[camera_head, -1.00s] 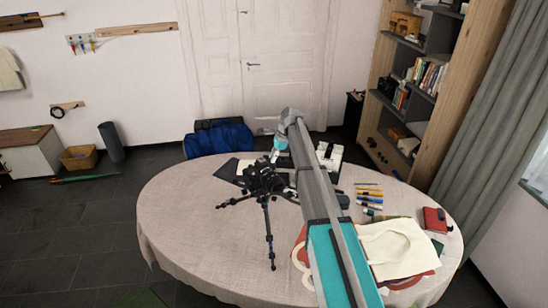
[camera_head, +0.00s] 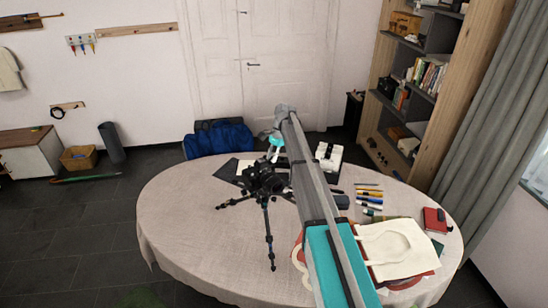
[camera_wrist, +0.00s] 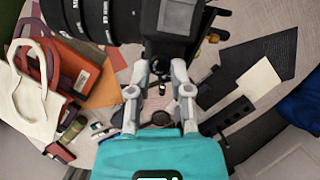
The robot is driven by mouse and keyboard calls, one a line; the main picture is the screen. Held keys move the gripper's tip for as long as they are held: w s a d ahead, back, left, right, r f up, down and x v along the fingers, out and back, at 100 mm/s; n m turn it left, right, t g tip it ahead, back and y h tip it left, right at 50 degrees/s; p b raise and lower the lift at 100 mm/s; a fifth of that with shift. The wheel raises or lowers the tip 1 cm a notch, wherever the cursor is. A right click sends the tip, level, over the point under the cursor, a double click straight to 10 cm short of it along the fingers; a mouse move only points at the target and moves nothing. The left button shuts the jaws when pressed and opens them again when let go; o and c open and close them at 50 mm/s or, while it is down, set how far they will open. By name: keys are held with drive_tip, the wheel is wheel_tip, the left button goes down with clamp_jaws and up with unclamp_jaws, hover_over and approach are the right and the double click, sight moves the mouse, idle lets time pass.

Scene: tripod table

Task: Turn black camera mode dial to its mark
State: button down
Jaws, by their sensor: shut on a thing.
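The black camera (camera_head: 262,179) stands on a black tripod (camera_head: 268,240) on the round table. In the wrist view the camera (camera_wrist: 187,17) fills the top, with its large lens (camera_wrist: 92,18) at upper left. My gripper (camera_wrist: 161,68) reaches the camera body from below in that view, its grey fingertips close together on a small dark part, the mode dial. The fingertips hide most of the dial, and I cannot see its mark. In the head view my gripper (camera_head: 273,156) is at the camera's far upper side, partly hidden by my arm.
The table (camera_head: 180,215) has bare cloth at left and front. Pens (camera_head: 370,194), a cream bag (camera_head: 395,247) and a red book (camera_head: 435,220) lie at right. A white device (camera_head: 328,155) and a dark mat (camera_head: 228,170) are behind the camera.

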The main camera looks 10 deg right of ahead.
drive_tip(key=n, duration=0.2)
drive_tip(key=n+g+h, duration=0.1)
drive_tip(key=n, duration=0.2)
drive_tip(key=shift+w+a, duration=0.1)
drive_tip(key=shift+a, duration=0.1)
idle(0.4)
drive_tip(key=c, duration=0.5)
unclamp_jaws()
drive_tip(key=shift+c, duration=0.2)
